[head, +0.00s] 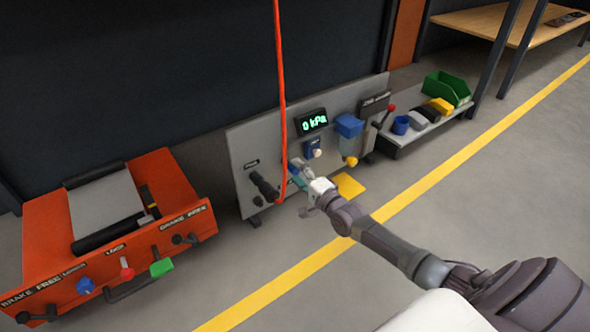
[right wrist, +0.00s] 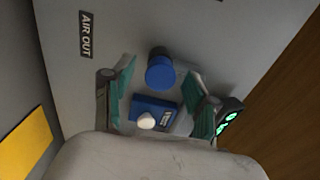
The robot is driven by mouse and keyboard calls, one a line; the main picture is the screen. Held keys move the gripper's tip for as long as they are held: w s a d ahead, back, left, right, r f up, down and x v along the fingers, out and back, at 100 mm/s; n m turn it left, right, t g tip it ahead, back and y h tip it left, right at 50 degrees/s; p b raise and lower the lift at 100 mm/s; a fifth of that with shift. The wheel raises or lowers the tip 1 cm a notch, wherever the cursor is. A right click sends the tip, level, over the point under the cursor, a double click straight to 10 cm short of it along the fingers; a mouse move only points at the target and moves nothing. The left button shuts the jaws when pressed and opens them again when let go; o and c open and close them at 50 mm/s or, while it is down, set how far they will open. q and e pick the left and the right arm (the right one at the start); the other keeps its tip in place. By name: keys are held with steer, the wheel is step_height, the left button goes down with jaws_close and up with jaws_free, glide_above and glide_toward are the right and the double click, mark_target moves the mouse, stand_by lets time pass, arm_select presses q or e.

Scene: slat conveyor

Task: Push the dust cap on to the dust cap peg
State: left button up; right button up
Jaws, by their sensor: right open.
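A blue round cap, which I take to be the dust cap (right wrist: 160,72), stands out from the grey panel (head: 243,150) in the right wrist view. The dust cap peg does not show; I cannot tell whether it is behind the cap. My right gripper (head: 298,176) is in front of the panel in the head view. In the right wrist view its teal-padded fingers (right wrist: 161,80) are open, one on either side of the cap, with gaps showing. The cap is not clearly visible in the head view. My left gripper is not in view.
A blue block with a white knob (right wrist: 147,121) sits beside the cap. A red hose (head: 279,80) hangs past my right gripper. A pressure display (head: 312,121) reads 0 kPa.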

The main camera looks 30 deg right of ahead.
mark_target(297, 170)
stand_by(0.8)
jaws_close()
steer(key=shift+s+p, duration=0.15)
steer(key=shift+p, duration=0.15)
steer(key=shift+s+d+r+p, duration=0.15)
steer(key=shift+s+p, duration=0.75)
steer(key=shift+s, duration=0.45)
steer(key=shift+s+d+p, duration=0.1)
steer(key=shift+s+p, duration=0.75)
steer(key=shift+s, duration=0.65)
steer(key=shift+f, duration=0.2)
